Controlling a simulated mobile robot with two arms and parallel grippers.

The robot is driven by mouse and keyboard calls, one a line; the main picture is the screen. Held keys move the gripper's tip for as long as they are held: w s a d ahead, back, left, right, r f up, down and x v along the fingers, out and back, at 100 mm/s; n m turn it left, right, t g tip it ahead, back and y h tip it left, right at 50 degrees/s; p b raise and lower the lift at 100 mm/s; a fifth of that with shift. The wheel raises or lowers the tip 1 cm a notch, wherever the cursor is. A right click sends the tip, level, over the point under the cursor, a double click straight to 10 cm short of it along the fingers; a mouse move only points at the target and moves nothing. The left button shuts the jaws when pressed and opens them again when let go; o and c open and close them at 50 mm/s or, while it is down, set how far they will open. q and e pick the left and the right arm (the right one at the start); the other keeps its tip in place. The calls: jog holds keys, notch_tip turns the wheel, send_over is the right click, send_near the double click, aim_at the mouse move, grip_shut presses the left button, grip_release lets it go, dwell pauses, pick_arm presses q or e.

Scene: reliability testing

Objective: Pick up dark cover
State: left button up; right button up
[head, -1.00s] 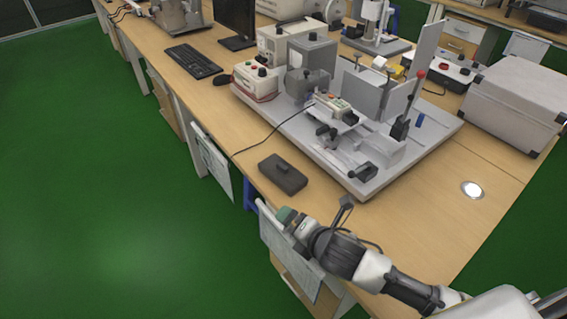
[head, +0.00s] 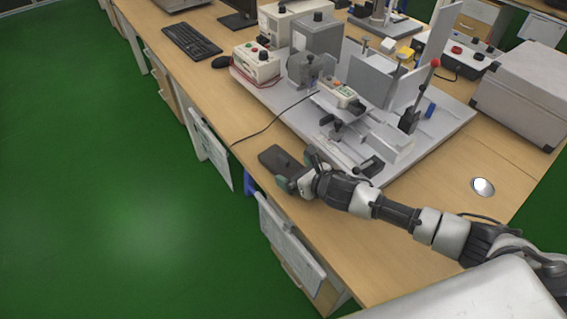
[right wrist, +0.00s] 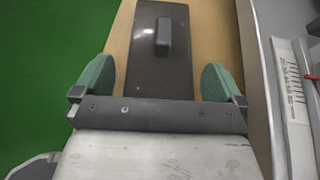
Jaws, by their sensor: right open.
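The dark cover (head: 274,157) lies flat on the wooden table near its left edge, partly hidden by my right gripper in the head view. In the right wrist view the dark cover (right wrist: 146,70) is a flat dark plate with a small raised handle (right wrist: 164,36) on top. My right gripper (head: 297,172) is at the near end of the cover. In the right wrist view its green fingers (right wrist: 158,82) are open, one on each side of the cover's near end, with the handle farther ahead. My left gripper is not in view.
A grey test rig (head: 375,125) on a light base plate stands right of the cover. A thin black cable (head: 268,124) runs behind the cover. A keyboard (head: 191,41) and mouse (head: 221,62) are farther back. A grey case (head: 530,92) sits at the right.

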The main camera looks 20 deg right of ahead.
jog(key=shift+x, duration=0.85)
jog(key=shift+r, duration=0.1)
jog(key=c, duration=0.8)
jog(key=shift+r, duration=0.1)
jog(key=shift+c, duration=0.2)
